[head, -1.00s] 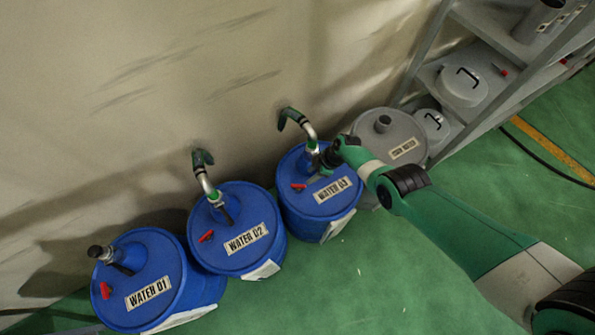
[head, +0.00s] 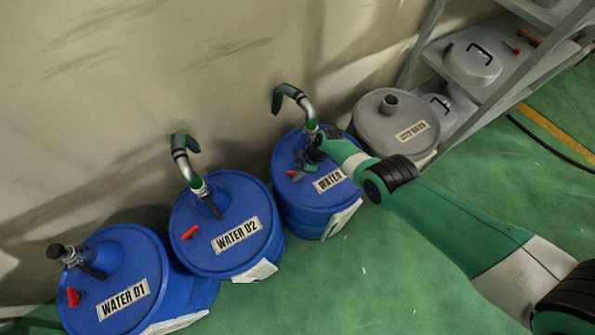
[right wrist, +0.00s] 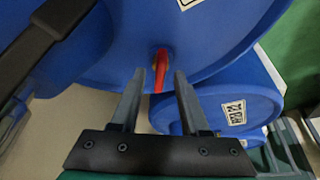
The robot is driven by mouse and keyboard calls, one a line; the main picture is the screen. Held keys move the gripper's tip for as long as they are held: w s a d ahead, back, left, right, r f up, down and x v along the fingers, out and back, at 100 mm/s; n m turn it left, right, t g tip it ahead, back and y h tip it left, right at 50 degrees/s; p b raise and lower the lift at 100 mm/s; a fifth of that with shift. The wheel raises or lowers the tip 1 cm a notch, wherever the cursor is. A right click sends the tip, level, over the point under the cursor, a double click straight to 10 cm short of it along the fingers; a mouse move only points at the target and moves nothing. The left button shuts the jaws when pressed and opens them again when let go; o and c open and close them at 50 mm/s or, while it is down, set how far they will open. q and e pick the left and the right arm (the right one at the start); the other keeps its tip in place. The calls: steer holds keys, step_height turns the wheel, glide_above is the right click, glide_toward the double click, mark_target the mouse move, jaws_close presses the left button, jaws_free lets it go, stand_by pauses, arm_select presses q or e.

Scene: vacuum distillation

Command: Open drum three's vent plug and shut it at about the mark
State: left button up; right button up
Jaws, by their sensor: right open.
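Drum three (head: 312,212) is a blue drum labelled WATER, its number covered by my arm. Its red vent plug (head: 295,175) sits on the lid's left side. My right gripper (head: 307,163) is over the lid, right beside the plug. In the right wrist view, the red plug (right wrist: 160,66) shows between and just beyond the two open fingertips (right wrist: 156,84). I cannot tell whether a finger touches it. The plug's far end is hard to make out, and I see no mark. My left gripper is not in view.
A hooked pump spout (head: 296,98) rises from drum three's lid near my gripper. Green floor is clear in front.

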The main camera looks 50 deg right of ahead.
jaws_close()
steer(key=shift+r, duration=0.1)
stand_by(0.3)
steer(key=shift+s+m+t+h+p, duration=0.1)
steer(key=shift+m+t+h+p, duration=0.2)
steer(key=shift+m+p, duration=0.75)
steer(key=shift+a+m+h+p, duration=0.15)
steer(key=shift+m+h+p, duration=0.4)
steer(key=shift+m, duration=0.7)
steer(key=m+h, duration=0.1)
steer(key=m, duration=0.1)
steer(key=shift+m+t+p, duration=0.3)
steer(key=shift+a+m+h, duration=0.1)
steer(key=shift+m+h, duration=0.55)
steer(key=shift+m, duration=1.05)
